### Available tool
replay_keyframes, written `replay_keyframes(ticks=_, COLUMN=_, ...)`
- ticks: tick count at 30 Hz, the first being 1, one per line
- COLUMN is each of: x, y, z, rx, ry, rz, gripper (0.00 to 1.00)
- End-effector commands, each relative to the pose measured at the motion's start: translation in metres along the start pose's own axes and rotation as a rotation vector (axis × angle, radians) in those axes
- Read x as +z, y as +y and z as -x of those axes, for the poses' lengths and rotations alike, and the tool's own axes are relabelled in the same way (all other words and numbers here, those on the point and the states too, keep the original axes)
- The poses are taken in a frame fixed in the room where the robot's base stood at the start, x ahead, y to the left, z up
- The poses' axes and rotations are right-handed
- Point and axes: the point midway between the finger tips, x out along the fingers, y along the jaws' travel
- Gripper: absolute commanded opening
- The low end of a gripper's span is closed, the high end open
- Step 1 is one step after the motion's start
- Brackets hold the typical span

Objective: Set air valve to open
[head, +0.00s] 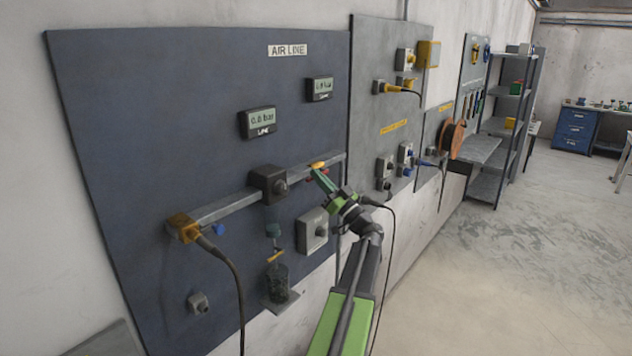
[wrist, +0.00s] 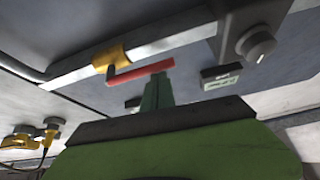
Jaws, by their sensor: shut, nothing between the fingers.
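The air valve, a yellow body (wrist: 110,58) with a red lever (wrist: 140,72), sits on the grey rail in the wrist view. The lever points right, roughly along the rail. In the head view the yellow valve body (head: 318,165) shows at the rail's right part, its lever mostly hidden by my gripper. My gripper (head: 316,172) reaches up to the valve from below right.
A dark regulator with a round knob (head: 268,184) sits on the rail left of the valve. Two gauges (head: 257,122) hang above; the nearer reads 0.0 bar. A grey switch box (head: 312,231) is below the rail. A black cable (head: 388,240) hangs beside my arm. The floor at right is clear.

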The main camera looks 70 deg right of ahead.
Motion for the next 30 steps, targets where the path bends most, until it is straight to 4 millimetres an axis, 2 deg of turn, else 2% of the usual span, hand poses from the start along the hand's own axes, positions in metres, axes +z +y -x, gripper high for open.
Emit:
replay_keyframes(ticks=3, x=-0.023, y=-0.005, z=-0.012, rx=-0.002, ry=0.001, rz=-0.001, gripper=0.0)
replay_keyframes(ticks=7, x=-0.04, y=-0.009, z=-0.02, rx=-0.003, ry=0.002, rz=-0.002, gripper=0.0)
replay_keyframes(ticks=8, x=-0.029, y=-0.006, z=-0.003, rx=0.0, ry=0.003, rz=0.0, gripper=0.0)
replay_keyframes(ticks=9, x=-0.027, y=-0.004, z=0.009, rx=0.003, ry=0.003, rz=0.001, gripper=0.0)
replay_keyframes(ticks=18, x=-0.027, y=-0.003, z=0.069, rx=-0.001, ry=0.003, rz=-0.002, gripper=0.0)
replay_keyframes(ticks=23, x=-0.029, y=-0.003, z=0.082, rx=-0.004, ry=0.003, rz=-0.003, gripper=0.0)
replay_keyframes(ticks=30, x=-0.03, y=-0.003, z=0.083, rx=-0.006, ry=0.003, rz=-0.004, gripper=0.0)
